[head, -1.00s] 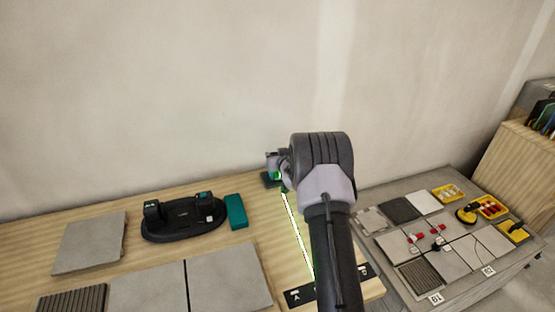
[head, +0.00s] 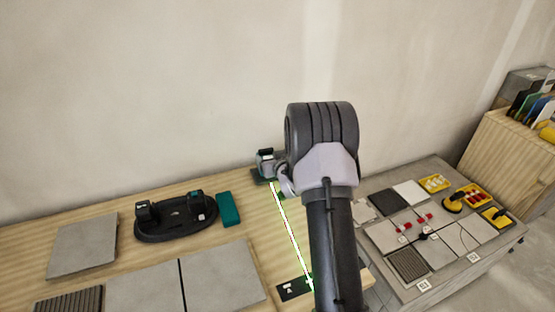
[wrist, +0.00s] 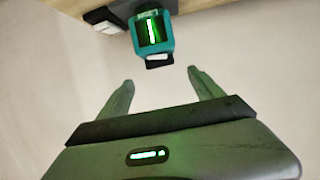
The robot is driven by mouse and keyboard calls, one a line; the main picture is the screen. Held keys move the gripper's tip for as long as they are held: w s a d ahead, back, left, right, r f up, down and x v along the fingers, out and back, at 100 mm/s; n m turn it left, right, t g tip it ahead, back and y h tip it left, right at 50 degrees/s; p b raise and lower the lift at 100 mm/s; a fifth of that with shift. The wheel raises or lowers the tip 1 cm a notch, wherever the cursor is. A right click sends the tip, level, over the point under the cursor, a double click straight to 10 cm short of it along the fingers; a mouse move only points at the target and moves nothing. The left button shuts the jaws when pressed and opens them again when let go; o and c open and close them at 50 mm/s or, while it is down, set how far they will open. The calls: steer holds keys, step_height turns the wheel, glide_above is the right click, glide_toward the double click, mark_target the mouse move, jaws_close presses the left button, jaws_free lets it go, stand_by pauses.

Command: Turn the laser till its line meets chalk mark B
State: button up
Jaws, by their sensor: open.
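The laser (head: 266,158), a small teal and dark unit, stands at the back of the wooden bench near the wall. It also shows in the wrist view (wrist: 152,36) with a lit green window. Its green line (head: 290,230) runs forward along the bench to a dark marking strip (head: 290,290). The line meets the strip right of the label A, beside my arm's edge. Mark B is not visible; my arm covers the strip's right part. My gripper (wrist: 160,78) is open and empty, its fingers short of the laser and apart from it.
A black charging base (head: 175,222) and a teal box (head: 228,209) stand left of the line. Grey tiles (head: 222,275) lie in front. A grey table (head: 440,270) with tiles and yellow trays stands at right.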

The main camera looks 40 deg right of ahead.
steer(key=p+v, duration=0.1)
steer(key=v, duration=0.7)
steer(key=shift+s, duration=0.4)
steer(key=shift+a+r, duration=0.1)
steer(key=shift+r, duration=0.05)
steer(key=s+a+r+g+y, duration=0.1)
steer(key=s+a+r+g, duration=0.35)
steer(key=a+r, duration=0.85)
steer(key=s+a+r+g+y, duration=0.1)
steer(key=s+a+r+y, duration=0.1)
steer(key=s+a, duration=0.8)
steer(key=s+a+r+g+y, duration=0.1)
steer(key=s+a+r+y, duration=0.1)
steer(key=s+a, duration=0.8)
steer(key=s+y, duration=0.1)
steer(key=s, duration=0.4)
steer(key=shift+s+y, duration=0.3)
steer(key=shift+d+r, duration=0.1)
steer(key=shift+r, duration=0.1)
